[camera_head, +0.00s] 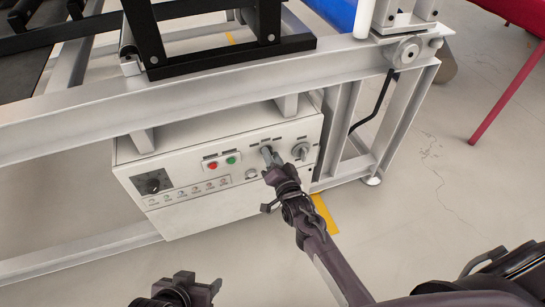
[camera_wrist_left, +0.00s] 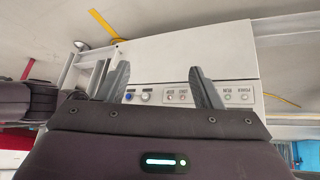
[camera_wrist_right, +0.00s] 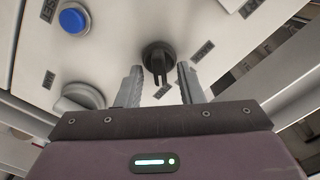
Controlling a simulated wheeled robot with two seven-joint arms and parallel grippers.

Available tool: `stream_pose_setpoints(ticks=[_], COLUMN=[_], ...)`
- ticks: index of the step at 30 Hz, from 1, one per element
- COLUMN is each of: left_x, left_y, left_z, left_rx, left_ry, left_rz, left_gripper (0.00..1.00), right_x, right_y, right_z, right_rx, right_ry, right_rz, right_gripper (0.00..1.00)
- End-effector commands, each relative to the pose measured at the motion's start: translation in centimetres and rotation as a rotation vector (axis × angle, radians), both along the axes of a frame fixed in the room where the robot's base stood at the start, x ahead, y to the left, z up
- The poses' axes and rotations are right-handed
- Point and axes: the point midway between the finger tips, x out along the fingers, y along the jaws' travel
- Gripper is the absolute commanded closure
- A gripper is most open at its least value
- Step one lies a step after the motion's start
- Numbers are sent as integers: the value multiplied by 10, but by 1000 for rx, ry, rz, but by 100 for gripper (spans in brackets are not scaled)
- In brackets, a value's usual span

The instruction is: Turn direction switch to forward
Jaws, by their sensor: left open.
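The direction switch (camera_wrist_right: 158,60) is a black knob on the white control box (camera_head: 190,150). In the right wrist view its handle points down the picture. My right gripper (camera_wrist_right: 160,78) is open, with its fingers on either side of the knob and gaps showing. In the head view my right gripper (camera_head: 268,155) reaches the box front and hides the switch. Small labels (camera_wrist_right: 203,51) lie around the knob; I cannot read them surely. My left gripper (camera_head: 187,288) is low in the head view, away from the box. In its wrist view its fingers (camera_wrist_left: 161,85) are apart and empty.
A grey knob (camera_head: 301,151) sits beside the switch. A blue button (camera_wrist_right: 73,19) is near it. A metal frame beam (camera_head: 200,87) runs above the box. The floor in front is clear.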

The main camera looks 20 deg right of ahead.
Motion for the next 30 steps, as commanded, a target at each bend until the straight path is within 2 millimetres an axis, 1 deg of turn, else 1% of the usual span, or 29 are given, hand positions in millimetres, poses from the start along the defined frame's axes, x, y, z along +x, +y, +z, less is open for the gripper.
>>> stream_pose_setpoints(ticks=[8, 11, 18, 21, 25, 30], left_x=[0, -1, -4, -6, -8, -9], left_y=[0, 2, 16, 19, 22, 24], left_z=[1, 3, 3, 2, 2, 0], left_rx=[1, 6, 54, 65, 73, 78], left_ry=[0, 12, 80, 100, 113, 122], left_rz=[1, 2, 20, 25, 29, 33], left_gripper=[41, 41, 41, 41, 41, 41], right_x=[-2, -13, -54, -67, -76, -78], right_y=[0, 0, -2, -2, -3, -3], right_z=[0, 0, 1, 1, 0, 0], right_rx=[-1, -1, 0, 0, 0, 0], right_ry=[0, 3, 4, 2, 1, -1], right_rz=[0, 0, -1, -1, 0, 1], right_gripper=[66, 66, 66, 66, 66, 66])
